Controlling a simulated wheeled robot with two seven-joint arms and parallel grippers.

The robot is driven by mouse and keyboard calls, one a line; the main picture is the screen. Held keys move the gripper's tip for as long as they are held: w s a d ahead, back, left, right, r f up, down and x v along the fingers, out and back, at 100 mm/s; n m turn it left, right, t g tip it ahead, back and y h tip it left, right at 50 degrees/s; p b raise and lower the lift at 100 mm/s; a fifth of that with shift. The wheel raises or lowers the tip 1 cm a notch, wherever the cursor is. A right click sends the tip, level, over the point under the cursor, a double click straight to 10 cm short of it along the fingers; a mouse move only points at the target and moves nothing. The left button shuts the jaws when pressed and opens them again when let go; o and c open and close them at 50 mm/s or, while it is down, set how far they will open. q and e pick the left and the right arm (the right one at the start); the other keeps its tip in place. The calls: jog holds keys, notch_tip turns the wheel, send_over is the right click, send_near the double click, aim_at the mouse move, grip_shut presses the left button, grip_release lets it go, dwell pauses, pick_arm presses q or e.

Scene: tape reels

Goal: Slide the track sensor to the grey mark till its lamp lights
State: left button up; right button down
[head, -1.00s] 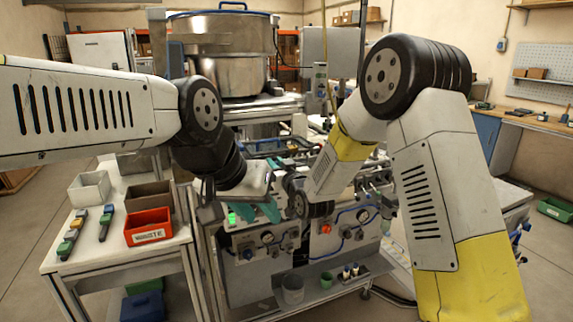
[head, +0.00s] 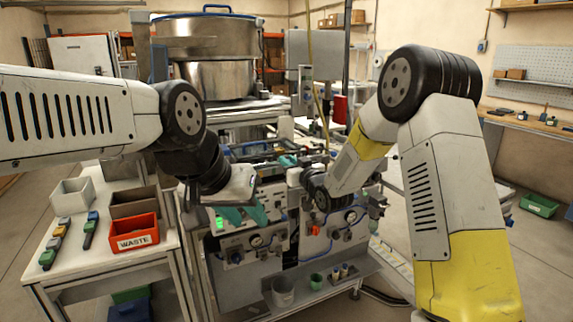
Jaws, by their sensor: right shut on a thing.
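My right gripper (head: 289,163) reaches over the machine's top from the right, at the track. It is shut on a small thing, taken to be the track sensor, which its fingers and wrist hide. I cannot make out the sensor's lamp or the grey mark. My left gripper (head: 245,215) hangs lower, in front of the machine's left front panel. Its two teal fingers are apart with nothing seen between them.
The machine's front panel (head: 245,258) carries gauges, a red knob (head: 314,230) and a lit green light (head: 219,223). Left of it, a white table holds a red WASTE bin (head: 135,233), other bins and small devices. A large steel bowl (head: 208,75) stands behind.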

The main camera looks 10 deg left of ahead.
jog(key=shift+w+d+r, duration=0.1)
jog(key=shift+w+d, duration=0.05)
jog(key=shift+d, duration=0.05)
jog(key=c, duration=1.4)
grip_release()
jog(key=shift+d, duration=0.1)
